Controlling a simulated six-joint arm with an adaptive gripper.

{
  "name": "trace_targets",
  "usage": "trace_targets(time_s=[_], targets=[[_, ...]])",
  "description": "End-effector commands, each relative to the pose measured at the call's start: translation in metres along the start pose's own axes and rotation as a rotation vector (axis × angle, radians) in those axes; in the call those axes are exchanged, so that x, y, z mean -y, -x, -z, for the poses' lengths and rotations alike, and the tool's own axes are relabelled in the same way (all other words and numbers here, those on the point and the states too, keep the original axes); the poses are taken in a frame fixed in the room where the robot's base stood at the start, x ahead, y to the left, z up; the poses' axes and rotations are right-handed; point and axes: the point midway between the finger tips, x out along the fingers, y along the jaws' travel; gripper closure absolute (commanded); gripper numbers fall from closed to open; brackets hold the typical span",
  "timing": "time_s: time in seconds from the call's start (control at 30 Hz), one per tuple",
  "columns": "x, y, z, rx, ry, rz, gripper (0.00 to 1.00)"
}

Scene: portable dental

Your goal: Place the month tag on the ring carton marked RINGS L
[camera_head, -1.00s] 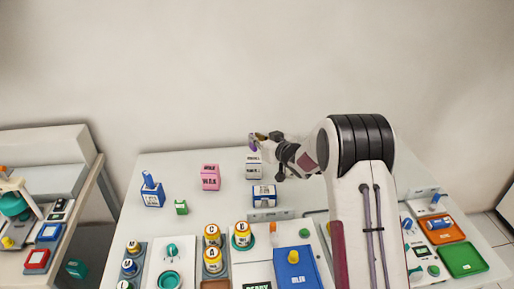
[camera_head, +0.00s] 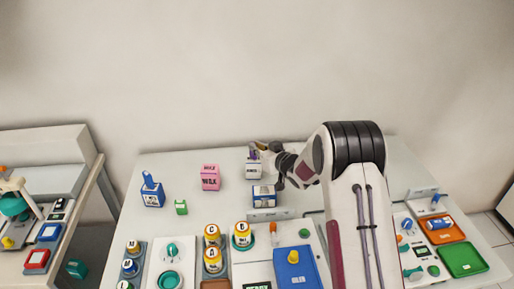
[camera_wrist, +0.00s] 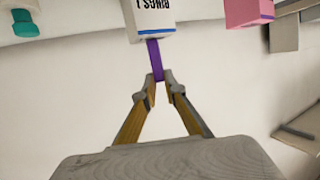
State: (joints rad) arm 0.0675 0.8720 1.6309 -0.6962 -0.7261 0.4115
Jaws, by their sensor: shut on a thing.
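My gripper (camera_wrist: 160,92) is shut on the purple month tag (camera_wrist: 155,58), a narrow strip standing out beyond the fingertips. In the wrist view the far end of the tag meets the edge of a white carton (camera_wrist: 152,13) with a blue stripe and inverted lettering that appears to read RINGS L. I cannot tell whether they touch. In the head view my gripper (camera_head: 260,147) is at the top of the pale carton (camera_head: 253,171) at the back of the table, with the tag (camera_head: 253,153) just over it.
A pink WAX box (camera_head: 210,178) stands left of the carton, and a blue-and-white box (camera_head: 264,196) stands close in front. A blue box (camera_head: 152,196) and small green block (camera_head: 181,207) are farther left. Lettered jars (camera_head: 212,255) fill the front middle.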

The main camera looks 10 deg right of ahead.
Motion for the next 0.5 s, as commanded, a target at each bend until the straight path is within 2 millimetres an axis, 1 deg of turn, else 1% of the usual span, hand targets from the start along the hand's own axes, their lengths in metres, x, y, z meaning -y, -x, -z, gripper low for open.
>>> trace_targets(time_s=[0.13, 0.17, 0.2, 0.5], targets=[[0.0001, -0.001, -0.0031, 0.0, 0.0, 0.0, 1.0], [0.0, -0.0009, -0.0027, 0.0, 0.0, 0.0, 0.82], [0.0, -0.0008, -0.0026, 0.0, 0.0, 0.0, 0.73], [0.0, -0.0008, -0.0024, 0.0, 0.0, 0.0, 0.73]])
